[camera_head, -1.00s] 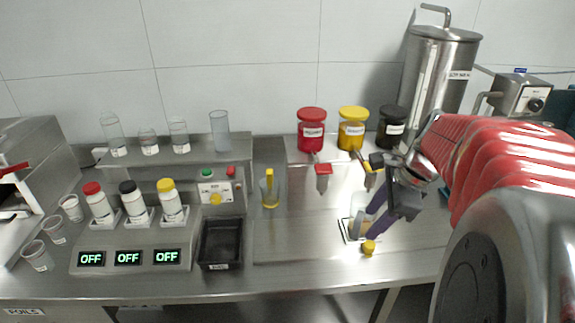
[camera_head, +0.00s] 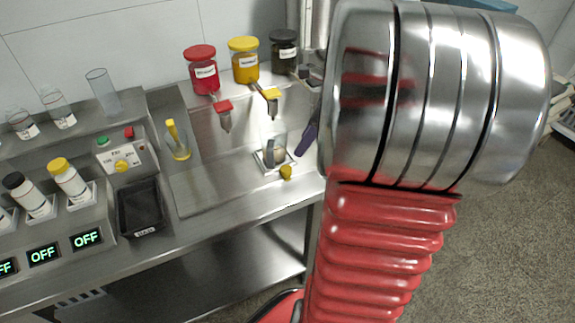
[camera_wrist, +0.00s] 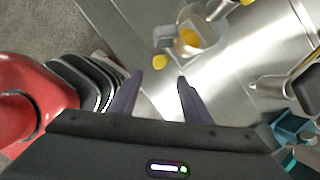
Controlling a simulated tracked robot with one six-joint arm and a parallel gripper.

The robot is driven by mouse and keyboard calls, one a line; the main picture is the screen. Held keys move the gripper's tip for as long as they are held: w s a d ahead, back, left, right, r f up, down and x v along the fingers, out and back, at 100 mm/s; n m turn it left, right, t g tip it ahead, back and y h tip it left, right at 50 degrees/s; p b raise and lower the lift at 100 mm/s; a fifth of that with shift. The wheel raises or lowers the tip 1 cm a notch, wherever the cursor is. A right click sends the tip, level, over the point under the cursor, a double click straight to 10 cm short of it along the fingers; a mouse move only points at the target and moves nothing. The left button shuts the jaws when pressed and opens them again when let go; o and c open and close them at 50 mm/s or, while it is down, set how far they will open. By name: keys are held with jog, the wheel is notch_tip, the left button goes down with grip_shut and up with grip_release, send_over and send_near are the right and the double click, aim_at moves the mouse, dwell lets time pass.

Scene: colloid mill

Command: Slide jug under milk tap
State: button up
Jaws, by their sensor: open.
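A small clear jug (camera_head: 275,150) with amber contents and a grey handle stands upright on a square pad, below and close to the yellow tap (camera_head: 271,96). A red tap (camera_head: 224,112) is to its left. I cannot read which is the milk tap. The jug also shows in the wrist view (camera_wrist: 187,40), beyond my fingertips. My gripper (camera_wrist: 160,80) is open and empty, its two purple fingers apart from the jug. In the head view one purple finger (camera_head: 307,138) shows right of the jug; my arm hides the rest.
A yellow knob (camera_head: 286,172) sits at the pad's front. A clear vessel with a yellow handle (camera_head: 178,143) stands left of the steel plate (camera_head: 215,190). A black tray (camera_head: 140,208) is farther left. Red (camera_head: 201,72), yellow (camera_head: 244,62) and dark (camera_head: 284,52) jars stand behind.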

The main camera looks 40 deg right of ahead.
aim_at(286, 169)
jog(key=x, duration=1.2)
jog(key=shift+c, duration=0.5)
grip_shut()
jog(key=shift+a, duration=0.1)
